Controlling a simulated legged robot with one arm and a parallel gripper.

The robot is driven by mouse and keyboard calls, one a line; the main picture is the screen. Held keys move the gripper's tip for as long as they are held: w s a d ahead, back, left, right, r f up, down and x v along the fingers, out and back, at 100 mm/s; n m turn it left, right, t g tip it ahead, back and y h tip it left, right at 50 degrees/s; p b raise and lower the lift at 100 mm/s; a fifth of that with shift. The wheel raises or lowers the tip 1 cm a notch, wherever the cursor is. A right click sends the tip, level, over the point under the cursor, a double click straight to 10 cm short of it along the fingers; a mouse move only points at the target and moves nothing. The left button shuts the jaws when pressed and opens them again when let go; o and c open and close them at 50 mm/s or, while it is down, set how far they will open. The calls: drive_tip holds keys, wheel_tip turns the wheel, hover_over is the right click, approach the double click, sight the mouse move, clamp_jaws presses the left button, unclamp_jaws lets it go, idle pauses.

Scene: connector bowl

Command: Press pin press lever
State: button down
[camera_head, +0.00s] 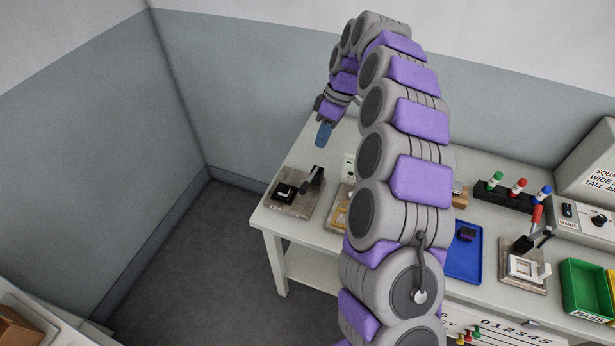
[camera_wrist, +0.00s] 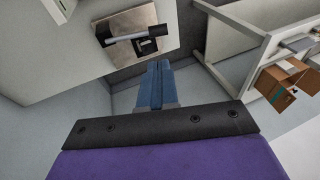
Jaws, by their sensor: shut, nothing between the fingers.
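A small press with a dark lever (camera_head: 312,178) stands on a grey-brown base plate (camera_head: 296,212) at the left end of the white table. It also shows in the wrist view, with its lever (camera_wrist: 126,38) lying across a black body (camera_wrist: 148,46). My gripper (camera_head: 324,135) has blue fingers and points down above and behind this press, apart from it. In the wrist view my gripper (camera_wrist: 157,68) is shut and empty, with its fingertips below the plate in the picture. A second press with a red-tipped lever (camera_head: 537,215) stands at the right. I cannot tell which one is the pin press.
A blue tray (camera_head: 464,265) with a dark part, a green bin (camera_head: 585,288) and a rack of coloured markers (camera_head: 510,198) are on the table (camera_head: 315,237). My arm hides the table's middle. A beige block (camera_head: 349,167) stands near the left press. Walls close off the left and back.

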sight(305, 187)
drive_tip(key=shift+f, duration=0.1)
drive_tip(key=b+x, duration=0.2)
drive_tip(key=x, duration=1.2)
drive_tip(key=shift+s, duration=0.1)
drive_tip(key=shift+s, duration=0.1)
drive_tip(key=shift+s+a+f+t+h+b, duration=0.25)
drive_tip(key=shift+s+f+t, duration=0.25)
drive_tip(key=shift+f+t, duration=0.25)
drive_tip(key=shift+s+a+f+n+t+h, duration=0.15)
drive_tip(key=shift+s+f+t+h, duration=0.2)
drive_tip(key=shift+f+t, duration=0.55)
drive_tip(key=shift+s+d+f+n+t+h, duration=0.15)
drive_tip(key=shift+s+f+t+h, duration=0.15)
drive_tip(key=shift+f+t, duration=0.55)
drive_tip(key=shift+a+f+p, duration=0.2)
drive_tip(key=shift+f+p, duration=0.1)
drive_tip(key=shift+f, duration=0.55)
drive_tip(key=shift+s+f, duration=0.2)
drive_tip(key=shift+s, duration=0.1)
